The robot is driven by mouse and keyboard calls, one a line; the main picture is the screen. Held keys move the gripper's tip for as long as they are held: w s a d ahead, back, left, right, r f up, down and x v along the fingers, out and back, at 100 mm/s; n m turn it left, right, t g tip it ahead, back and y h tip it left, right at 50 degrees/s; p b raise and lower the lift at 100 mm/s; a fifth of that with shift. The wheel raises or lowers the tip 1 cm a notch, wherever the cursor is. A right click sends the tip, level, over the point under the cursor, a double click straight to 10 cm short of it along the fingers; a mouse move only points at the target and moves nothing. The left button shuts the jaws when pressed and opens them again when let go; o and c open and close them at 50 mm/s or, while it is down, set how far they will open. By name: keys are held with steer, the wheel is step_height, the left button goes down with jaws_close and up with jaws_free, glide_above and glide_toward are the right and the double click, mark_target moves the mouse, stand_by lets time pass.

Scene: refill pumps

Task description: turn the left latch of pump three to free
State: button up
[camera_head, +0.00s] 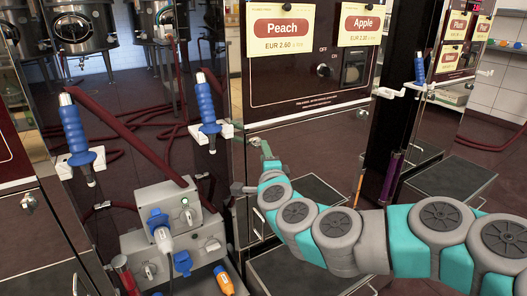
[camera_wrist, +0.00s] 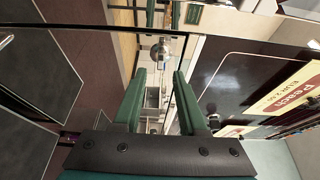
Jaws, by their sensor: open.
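The Peach and Apple pump has a dark red front panel (camera_head: 305,85); no pump number is readable. My gripper (camera_head: 265,150) is at the panel's lower left corner, its fingers pointing up and away. In the wrist view my gripper (camera_wrist: 158,75) is open, with two green fingers apart and nothing between them. A round metal latch-like part (camera_wrist: 162,50) shows just beyond the fingertips, apart from them as far as I can tell. At the panel's lower right is a small metal latch (camera_head: 362,113). The lower left latch is mostly hidden by my gripper in the head view.
A blue nozzle (camera_head: 207,103) hangs left of the panel, another blue nozzle (camera_head: 74,132) further left. A grey socket box (camera_head: 168,215) with plugs stands below. A white nozzle holder (camera_head: 390,92) sticks out at right. Dark red hoses cross the left side.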

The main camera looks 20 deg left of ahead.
steer(key=shift+v, duration=2.15)
steer(key=s+d+f+n+g+y, duration=0.2)
steer(key=s+f+n+g+y, duration=0.1)
steer(key=s+n+g, duration=0.55)
steer(key=s+d+f+n+g+h, duration=0.35)
steer(key=s+d+f, duration=0.25)
steer(key=s+d, duration=0.45)
steer(key=s+d+f+n+g+h, duration=0.25)
steer(key=s+d+f+h, duration=0.35)
steer(key=d, duration=0.8)
steer(key=s+d+m+g+h, duration=0.1)
steer(key=s+d+g, duration=0.2)
steer(key=s+d, duration=0.5)
steer(key=s, duration=0.3)
steer(key=shift+s+d+r+m+h, duration=0.15)
steer(key=shift+s+r+m+h, duration=0.15)
steer(key=shift+r+m+h, duration=0.05)
